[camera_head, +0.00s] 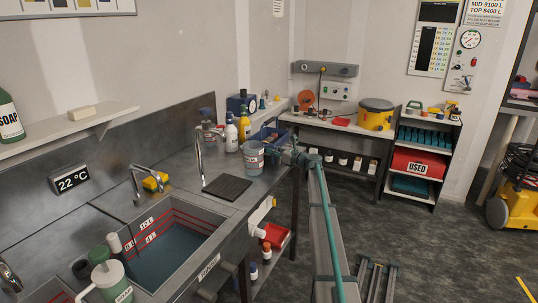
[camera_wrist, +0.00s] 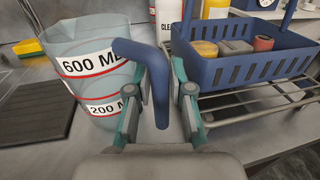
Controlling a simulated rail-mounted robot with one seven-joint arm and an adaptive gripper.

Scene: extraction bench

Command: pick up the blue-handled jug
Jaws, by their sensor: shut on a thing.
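The blue-handled jug (camera_head: 253,155) is a clear, greyish jug at the right end of the steel bench, upright. In the wrist view the jug (camera_wrist: 85,65) shows red bands and white labels reading 600 ML and 200 ML. Its blue handle (camera_wrist: 155,80) runs down between the two fingers of my gripper (camera_wrist: 163,78), which is shut on it. My gripper (camera_head: 279,157) also shows in the head view, just right of the jug. The jug's base seems at bench level; I cannot tell whether it touches.
A blue basket (camera_wrist: 255,62) holding small containers stands on a wire rack close right of my gripper. Bottles (camera_head: 231,133) stand behind the jug. A dark mat (camera_head: 227,187) lies to its left, with a tap and the sink (camera_head: 205,232) beyond.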

